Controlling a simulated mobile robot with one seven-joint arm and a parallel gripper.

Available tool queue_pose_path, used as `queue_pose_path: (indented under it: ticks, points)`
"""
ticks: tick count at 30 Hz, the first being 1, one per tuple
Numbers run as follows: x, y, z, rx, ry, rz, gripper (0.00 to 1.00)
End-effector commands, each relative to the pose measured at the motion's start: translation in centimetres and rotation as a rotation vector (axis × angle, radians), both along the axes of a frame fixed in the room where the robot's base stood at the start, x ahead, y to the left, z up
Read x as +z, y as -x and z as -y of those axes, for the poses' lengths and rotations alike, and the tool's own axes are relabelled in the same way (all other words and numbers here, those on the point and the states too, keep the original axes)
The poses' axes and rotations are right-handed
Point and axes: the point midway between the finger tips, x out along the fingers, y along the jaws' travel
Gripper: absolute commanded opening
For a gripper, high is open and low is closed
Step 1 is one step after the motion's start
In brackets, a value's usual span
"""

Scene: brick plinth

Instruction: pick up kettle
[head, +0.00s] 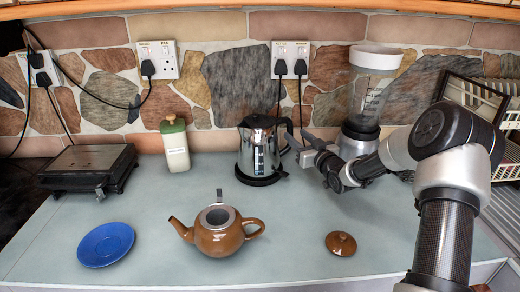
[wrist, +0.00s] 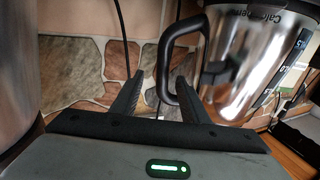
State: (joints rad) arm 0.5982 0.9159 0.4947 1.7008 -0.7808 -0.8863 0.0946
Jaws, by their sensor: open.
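The kettle (head: 258,155) is shiny silver with a black base and a black handle on its right side. It stands upright on the counter near the back wall. In the wrist view the kettle body (wrist: 245,60) fills the upper right, and its black handle (wrist: 163,62) loops to the left. My gripper (head: 305,147) is just right of the kettle, by the handle side. In the wrist view my gripper (wrist: 158,82) is open, and the handle's outer bar shows between the two fingertips. I cannot tell whether it lies within the fingers' reach.
Cords hang behind the kettle.

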Motion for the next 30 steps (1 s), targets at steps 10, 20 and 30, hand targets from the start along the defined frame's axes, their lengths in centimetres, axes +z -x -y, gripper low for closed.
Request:
queue_pose_path:
  ticks: [10,20,30]
  points:
    - [0.2,-4.1,-2.1,0.001,0.0,0.0,0.41]
    - [0.2,-4.5,-2.2,0.001,0.001,0.0,0.34]
    - [0.2,-4.4,-2.2,0.001,0.0,0.0,0.0]
